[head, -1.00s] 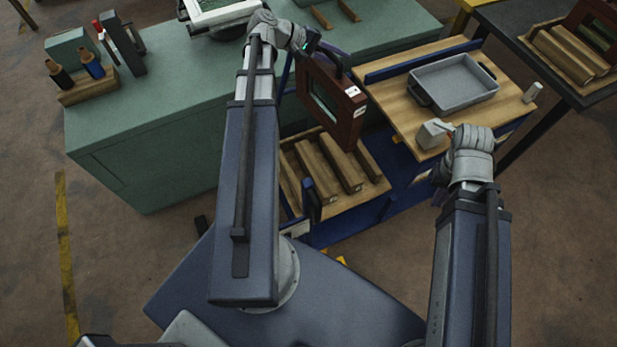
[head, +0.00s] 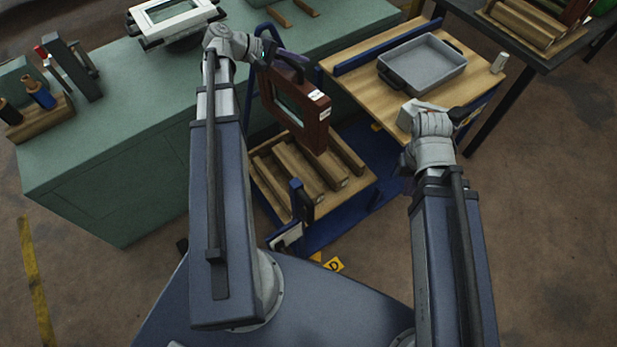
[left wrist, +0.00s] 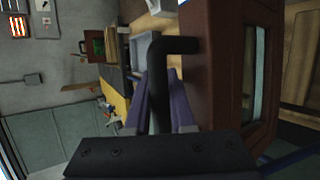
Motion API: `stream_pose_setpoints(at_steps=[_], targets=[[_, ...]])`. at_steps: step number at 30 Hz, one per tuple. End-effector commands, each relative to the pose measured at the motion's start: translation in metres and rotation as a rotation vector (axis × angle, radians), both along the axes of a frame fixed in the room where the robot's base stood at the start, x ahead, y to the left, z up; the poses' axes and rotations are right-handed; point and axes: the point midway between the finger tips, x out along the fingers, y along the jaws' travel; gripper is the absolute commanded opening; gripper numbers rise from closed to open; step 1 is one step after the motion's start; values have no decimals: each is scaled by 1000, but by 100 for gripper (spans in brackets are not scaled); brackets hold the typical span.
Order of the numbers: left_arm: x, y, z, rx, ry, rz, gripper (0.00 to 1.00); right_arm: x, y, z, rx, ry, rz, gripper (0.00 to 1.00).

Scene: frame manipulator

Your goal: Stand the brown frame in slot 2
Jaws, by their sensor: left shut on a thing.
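The brown frame (head: 318,128) is dark reddish brown with a pale inner panel, white labels and a black handle. My left gripper (head: 268,56) is shut on that handle, and the frame hangs upright above the rack. In the left wrist view the handle (left wrist: 165,46) runs into the purple fingers (left wrist: 158,105), with the frame (left wrist: 207,70) beside it. The rack (head: 364,187) lies low on a cart, with several parallel wooden bars and gaps between them. No slot number is readable. My right gripper (head: 456,116) is beside the cart's wooden top; its fingers are unclear.
A grey tray (head: 425,68) and a small white cylinder (head: 499,62) are on the cart's wooden top (head: 362,88). A green bench (head: 95,155) stands left, holding a white frame (head: 172,18). A blue post (head: 299,198) stands before the rack.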

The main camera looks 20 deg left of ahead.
Motion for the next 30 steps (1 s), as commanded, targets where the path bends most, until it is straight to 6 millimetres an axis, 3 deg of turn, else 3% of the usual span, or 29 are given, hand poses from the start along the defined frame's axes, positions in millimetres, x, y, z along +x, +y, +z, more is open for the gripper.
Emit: stream_pose_setpoints(at_steps=[1,18,24,30], targets=[[2,-3,-23,-3,-2,-6,0,0,0,-23,0,0,0,0],[20,-28,-146,-3,-2,-65,0,0,0,-147,0,0,0,0],[26,-37,-185,-3,-2,-84,0,0,0,-186,0,0,0,0],[30,-43,-211,-3,-2,-98,0,0,0,-212,0,0,0,0]])
